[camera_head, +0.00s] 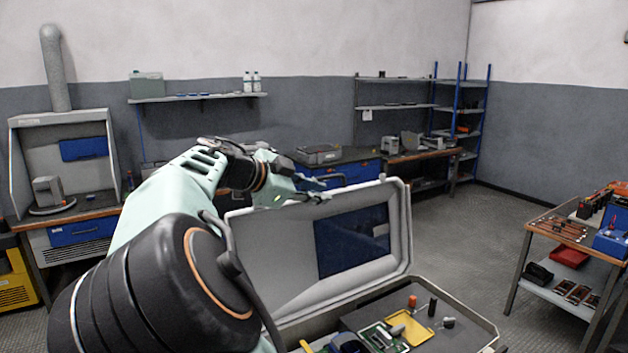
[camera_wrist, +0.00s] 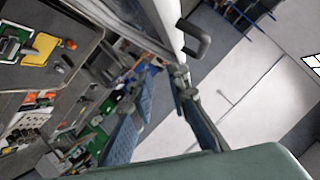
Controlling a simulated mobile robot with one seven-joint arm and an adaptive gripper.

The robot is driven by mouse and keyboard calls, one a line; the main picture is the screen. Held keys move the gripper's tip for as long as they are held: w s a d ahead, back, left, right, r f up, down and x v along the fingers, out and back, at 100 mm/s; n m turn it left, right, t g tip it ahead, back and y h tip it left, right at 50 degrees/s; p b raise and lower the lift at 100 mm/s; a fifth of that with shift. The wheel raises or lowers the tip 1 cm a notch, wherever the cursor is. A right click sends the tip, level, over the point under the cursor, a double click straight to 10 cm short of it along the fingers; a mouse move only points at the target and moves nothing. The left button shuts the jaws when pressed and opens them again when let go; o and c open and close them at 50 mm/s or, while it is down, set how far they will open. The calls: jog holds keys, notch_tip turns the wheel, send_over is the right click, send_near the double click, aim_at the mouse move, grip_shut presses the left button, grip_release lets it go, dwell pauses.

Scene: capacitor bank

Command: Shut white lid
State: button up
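The white lid (camera_head: 404,225) stands raised, roughly upright, at the back of an open case (camera_head: 465,318). A dark blue panel (camera_head: 352,241) is on its inner face. My gripper (camera_head: 322,190) is at the lid's top edge, near its middle; my arm hides the lid's left part. In the wrist view the two fingers (camera_wrist: 163,78) are apart with nothing seen held between them. The pale lid rim (camera_wrist: 165,22) and a dark handle (camera_wrist: 196,38) lie just beyond the fingertips. I cannot tell whether the fingers touch the lid.
The case holds a yellow tray (camera_head: 416,328), a green board (camera_head: 378,336) and several small parts. A bench with tools (camera_head: 575,232) stands at the right. Workbenches (camera_head: 340,165) and a blue shelf rack (camera_head: 470,115) line the back. The floor (camera_head: 465,235) behind the case is clear.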

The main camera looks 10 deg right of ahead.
aim_at(321, 179)
jog(key=w+a+r+m+t+h, duration=0.1)
jog(key=w+a+r+t, duration=0.15)
jog(key=a, duration=0.35)
jog(key=shift+g, duration=0.35)
jog(key=p+x, duration=0.1)
jog(key=x, duration=0.2)
jog(key=p+x, duration=0.1)
jog(key=x, duration=0.2)
jog(key=p+x, duration=0.1)
jog(key=x, duration=0.2)
jog(key=shift+d+r, duration=0.25)
jog(key=shift+d, duration=0.2)
jog(key=shift+w+d+f, duration=0.25)
jog(key=shift+w+d, duration=0.05)
jog(key=shift+d, duration=0.05)
grip_shut()
